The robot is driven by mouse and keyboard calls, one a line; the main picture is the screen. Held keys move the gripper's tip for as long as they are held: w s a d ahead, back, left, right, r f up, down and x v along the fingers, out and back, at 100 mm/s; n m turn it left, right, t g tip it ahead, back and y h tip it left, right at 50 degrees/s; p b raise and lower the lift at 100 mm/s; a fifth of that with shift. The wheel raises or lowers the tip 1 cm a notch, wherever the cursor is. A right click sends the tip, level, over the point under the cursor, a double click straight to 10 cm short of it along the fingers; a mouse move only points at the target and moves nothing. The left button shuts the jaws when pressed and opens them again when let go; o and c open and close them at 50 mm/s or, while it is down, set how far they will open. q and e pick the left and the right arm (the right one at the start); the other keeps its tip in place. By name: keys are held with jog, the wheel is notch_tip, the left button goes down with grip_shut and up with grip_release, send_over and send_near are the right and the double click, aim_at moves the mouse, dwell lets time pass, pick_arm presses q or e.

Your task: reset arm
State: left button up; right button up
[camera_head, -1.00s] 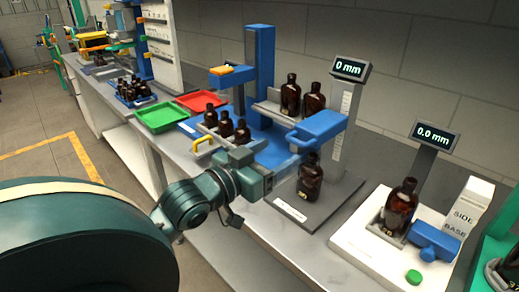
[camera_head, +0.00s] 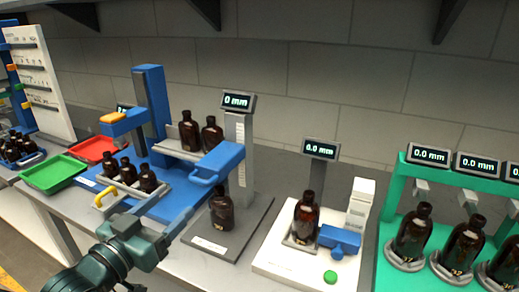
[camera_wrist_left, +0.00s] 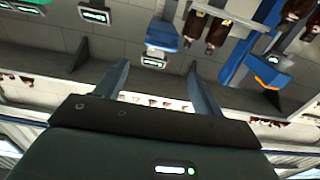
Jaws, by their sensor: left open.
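My left arm comes in from the lower left of the head view. Its dark green wrist and left gripper (camera_head: 160,232) are low in front of the bench's front edge, below the blue gauge stand. In the left wrist view the two fingers of the left gripper (camera_wrist_left: 158,72) stand wide apart with nothing held between them. That view looks tilted, with bottles and the blue stand upside down at the top. My right gripper is in neither view.
An amber bottle (camera_head: 222,208) stands under the blue gauge (camera_head: 222,160). Another bottle (camera_head: 305,220) stands on the white scale (camera_head: 290,262). Several bottles sit in the green rack (camera_head: 388,200) at right. Green (camera_head: 52,178) and red (camera_head: 92,150) trays lie at left.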

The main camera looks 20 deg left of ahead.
pick_arm(q)
jog(key=shift+f, duration=0.15)
jog(key=s+d+f+g+y, duration=0.1)
jog(key=s+d+f+g, duration=0.15)
jog(key=f, duration=0.35)
jog(key=s+d+f+g, duration=0.1)
jog(key=f+g, duration=0.3)
jog(key=f, duration=0.3)
jog(key=s+d+f+m+g, duration=0.1)
jog(key=s+d+f+g, duration=0.65)
jog(key=s+f, duration=0.2)
jog(key=w+d+f+t+h, duration=0.1)
jog(key=w+d+f+t, duration=0.1)
jog(key=f, duration=0.3)
jog(key=w+d+f+t+h, duration=0.1)
jog(key=w+d+f+t, duration=0.1)
jog(key=d+f+t, duration=0.1)
notch_tip(320, 180, down, 2)
jog(key=shift+w+m+t, duration=0.2)
jog(key=shift+m+t, duration=0.2)
jog(key=shift+t, duration=0.1)
